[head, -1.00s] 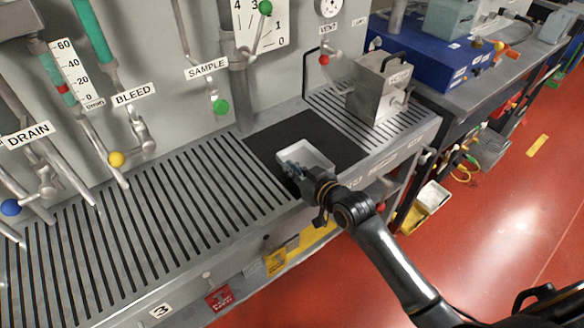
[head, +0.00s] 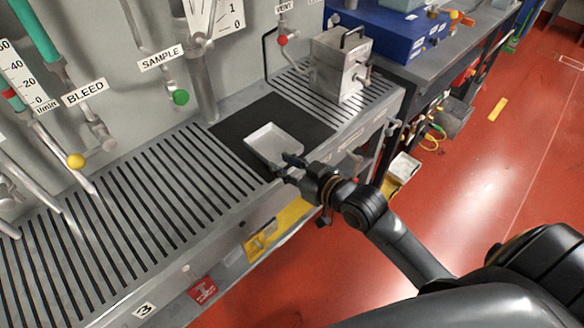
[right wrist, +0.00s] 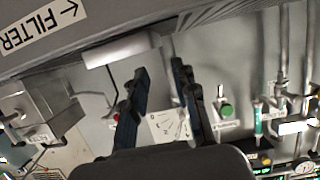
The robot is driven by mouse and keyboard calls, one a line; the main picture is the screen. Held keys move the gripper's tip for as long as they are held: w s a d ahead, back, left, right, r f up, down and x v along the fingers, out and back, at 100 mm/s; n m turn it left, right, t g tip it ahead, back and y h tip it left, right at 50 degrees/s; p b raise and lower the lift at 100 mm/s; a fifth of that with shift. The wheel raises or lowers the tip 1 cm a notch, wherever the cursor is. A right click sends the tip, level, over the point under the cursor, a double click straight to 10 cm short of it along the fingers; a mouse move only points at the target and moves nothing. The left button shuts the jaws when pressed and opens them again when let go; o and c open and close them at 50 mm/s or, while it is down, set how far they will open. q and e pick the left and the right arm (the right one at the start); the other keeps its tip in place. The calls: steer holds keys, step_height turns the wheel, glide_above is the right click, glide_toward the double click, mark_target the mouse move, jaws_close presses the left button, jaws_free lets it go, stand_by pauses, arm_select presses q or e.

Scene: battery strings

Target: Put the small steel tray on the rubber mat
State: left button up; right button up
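The small steel tray (head: 272,147) is a shallow, light grey, empty tray. In the head view it lies on the black rubber mat (head: 236,124), near the mat's front edge, and looks flat. My right gripper (head: 288,168) is at the tray's front side, overlapping its near edge in the picture. In the right wrist view, the gripper (right wrist: 160,70) has its two fingers spread with nothing between them. The tray's pale side (right wrist: 120,49) shows just beyond the fingertips. My left gripper is not in view.
The mat lies on a slotted steel shelf (head: 150,205). A steel box with a handle (head: 340,65) stands behind and right of the mat. Valve levers with a green knob (head: 181,97) and a red knob (head: 281,41) hang from the panel behind. Red floor is open at right.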

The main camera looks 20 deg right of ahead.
steer(key=shift+v, duration=1.35)
